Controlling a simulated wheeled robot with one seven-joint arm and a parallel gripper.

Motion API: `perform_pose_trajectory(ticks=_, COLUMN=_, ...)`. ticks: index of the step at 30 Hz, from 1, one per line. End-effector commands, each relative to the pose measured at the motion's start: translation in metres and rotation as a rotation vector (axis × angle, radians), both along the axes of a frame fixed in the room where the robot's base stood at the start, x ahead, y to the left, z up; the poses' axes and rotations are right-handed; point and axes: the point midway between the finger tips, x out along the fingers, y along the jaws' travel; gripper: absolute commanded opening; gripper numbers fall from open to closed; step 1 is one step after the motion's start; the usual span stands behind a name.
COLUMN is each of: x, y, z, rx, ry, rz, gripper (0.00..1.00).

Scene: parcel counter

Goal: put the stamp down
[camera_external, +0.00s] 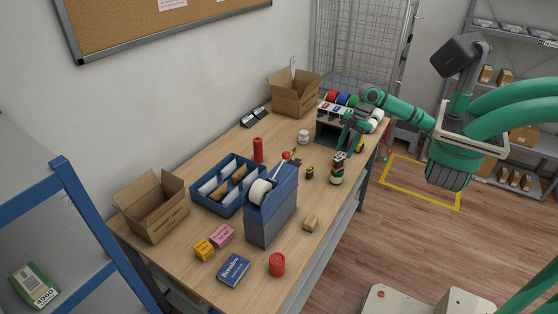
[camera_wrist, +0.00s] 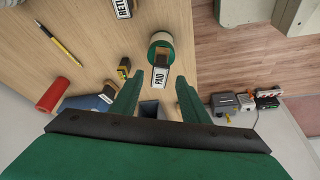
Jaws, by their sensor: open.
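In the wrist view a stamp with a white label reading PAID (camera_wrist: 160,76) shows between my gripper's (camera_wrist: 159,80) two green fingertips, which stand apart with a gap on each side. A round, cream-topped container with a green band (camera_wrist: 161,47) is right beside the stamp; I cannot tell whether they touch. In the outside view my gripper (camera_external: 347,148) points down over the counter's right side, close above the green and cream container (camera_external: 337,173). The stamp's underside is hidden. A second stamp reading RETURN (camera_wrist: 123,8) is at the wrist view's top edge.
A yellow and black tape measure (camera_external: 310,172) lies left of the container.

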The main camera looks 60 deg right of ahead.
Motion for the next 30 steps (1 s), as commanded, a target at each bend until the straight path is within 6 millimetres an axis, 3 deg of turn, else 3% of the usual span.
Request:
perform_pose_trajectory(ticks=3, x=-0.003, y=-0.007, z=0.019, rx=0.0, ry=-0.001, rz=0.001, gripper=0.41)
perform_pose_trajectory(ticks=9, x=-0.005, y=-0.014, z=0.038, rx=0.0, ry=-0.001, rz=0.001, gripper=0.41)
perform_pose_trajectory(ticks=30, x=-0.003, y=-0.012, z=0.042, rx=0.011, ry=-0.013, rz=-0.003, gripper=0.41)
